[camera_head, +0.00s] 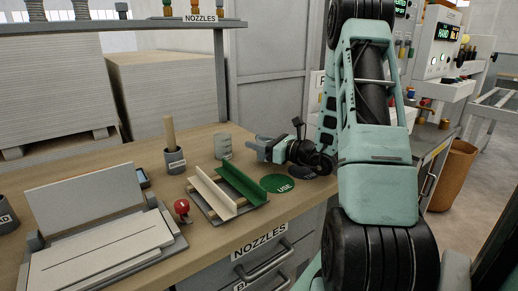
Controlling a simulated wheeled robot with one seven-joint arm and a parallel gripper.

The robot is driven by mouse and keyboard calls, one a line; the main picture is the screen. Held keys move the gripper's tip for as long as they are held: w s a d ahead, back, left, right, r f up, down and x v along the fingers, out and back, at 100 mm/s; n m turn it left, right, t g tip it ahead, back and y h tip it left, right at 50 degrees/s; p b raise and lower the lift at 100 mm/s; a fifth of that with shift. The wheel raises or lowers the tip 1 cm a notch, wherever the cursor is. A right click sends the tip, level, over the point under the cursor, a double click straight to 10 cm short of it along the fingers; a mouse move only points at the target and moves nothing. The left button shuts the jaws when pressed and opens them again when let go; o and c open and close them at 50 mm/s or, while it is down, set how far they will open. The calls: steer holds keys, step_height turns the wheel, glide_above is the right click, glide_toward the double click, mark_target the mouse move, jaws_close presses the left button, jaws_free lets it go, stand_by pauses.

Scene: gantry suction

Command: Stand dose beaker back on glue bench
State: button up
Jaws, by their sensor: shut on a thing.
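The dose beaker (222,147) is a small grey cup with marks on its side. It is upright at the back of the wooden glue bench (130,238), behind the green and cream angled rails. My gripper (250,146) reaches in from the right, low over the bench, and is shut on the beaker from its right side. The fingertips are small in this view, and their contact with the beaker is hard to make out. I cannot tell whether the beaker's base touches the bench.
A round green USE mat (278,183) lies right of the rail fixture (226,193). A brush pot (175,161), a red knob (182,207) and a grey hinged press (98,225) stand to the left. A nozzle shelf (120,26) spans above the back.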

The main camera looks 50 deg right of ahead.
steer(key=shift+f, duration=0.65)
steer(key=shift+f, duration=0.25)
steer(key=o, duration=1.1)
steer(key=shift+r, duration=0.1)
steer(key=shift+r, duration=0.1)
steer(key=s, duration=0.4)
steer(key=s+d, duration=0.1)
steer(key=s, duration=0.7)
steer(key=shift+d+b, duration=0.4)
